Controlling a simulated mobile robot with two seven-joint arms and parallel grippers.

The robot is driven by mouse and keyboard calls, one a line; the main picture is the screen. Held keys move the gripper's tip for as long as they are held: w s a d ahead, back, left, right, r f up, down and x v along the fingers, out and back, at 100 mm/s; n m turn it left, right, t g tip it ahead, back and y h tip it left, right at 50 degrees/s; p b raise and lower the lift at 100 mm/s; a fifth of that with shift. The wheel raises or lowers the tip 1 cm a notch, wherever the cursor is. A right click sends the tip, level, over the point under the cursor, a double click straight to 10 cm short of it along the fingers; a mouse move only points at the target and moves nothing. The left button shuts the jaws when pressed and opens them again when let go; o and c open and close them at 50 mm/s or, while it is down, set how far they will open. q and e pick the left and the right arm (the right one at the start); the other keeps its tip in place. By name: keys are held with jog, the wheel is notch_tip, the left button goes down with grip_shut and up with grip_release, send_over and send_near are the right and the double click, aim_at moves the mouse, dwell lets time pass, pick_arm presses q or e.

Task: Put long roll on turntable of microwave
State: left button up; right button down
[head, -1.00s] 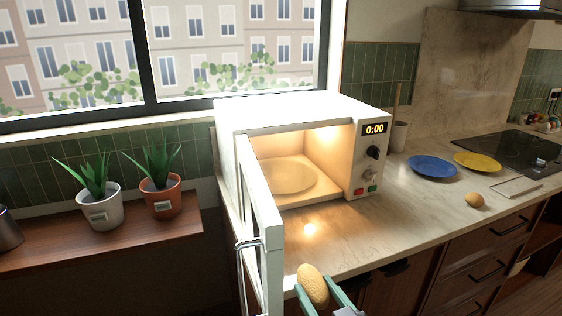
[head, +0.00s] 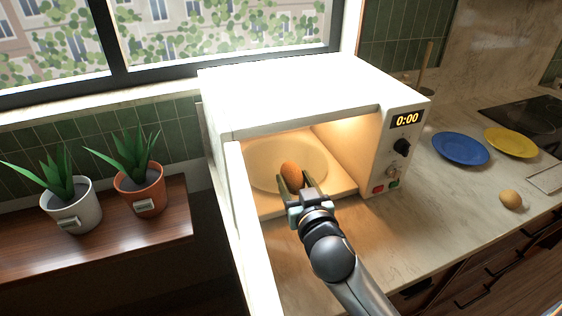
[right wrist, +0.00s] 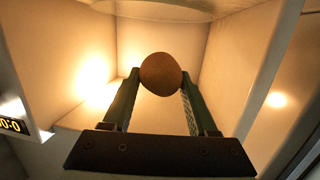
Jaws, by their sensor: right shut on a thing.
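The long roll (head: 290,173) is a brown, elongated bread roll. My right gripper (head: 300,186) is shut on it and holds it inside the open microwave (head: 300,95). In the head view the roll overlaps the turntable (head: 262,166), a round pale plate on the cavity floor. I cannot tell if they touch. In the right wrist view the roll (right wrist: 161,74) shows end-on between the two fingertips, with the lit cavity walls around it. My left gripper is not in view.
The open microwave door (head: 252,235) stands left of my right arm. A small round roll (head: 511,199), a blue plate (head: 460,149) and a yellow plate (head: 511,142) are on the counter to the right. Two potted plants (head: 68,203) (head: 139,187) stand on the left shelf.

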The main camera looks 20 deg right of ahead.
aim_at(287, 182)
jog(key=w+d+r+m+g+h+b, duration=0.1)
jog(key=w+d+r+m+h+b, duration=0.2)
jog(key=w, duration=0.9)
jog(key=shift+h, duration=0.6)
jog(key=f, duration=0.9)
jog(key=shift+w+d+f+p, duration=0.1)
jog(key=shift+d+p, duration=0.2)
jog(key=shift+d, duration=0.1)
jog(key=shift+c, duration=0.9)
grip_release()
jog(key=shift+f, duration=0.1)
jog(key=shift+s+a, duration=0.2)
jog(key=shift+s, duration=0.2)
jog(key=shift+r+b+v, duration=0.15)
jog(key=shift+b+v, duration=0.1)
jog(key=shift+v, duration=1.4)
jog(key=shift+r+b+v, duration=0.1)
jog(key=shift+b+v, duration=0.1)
jog(key=shift+v, duration=1.45)
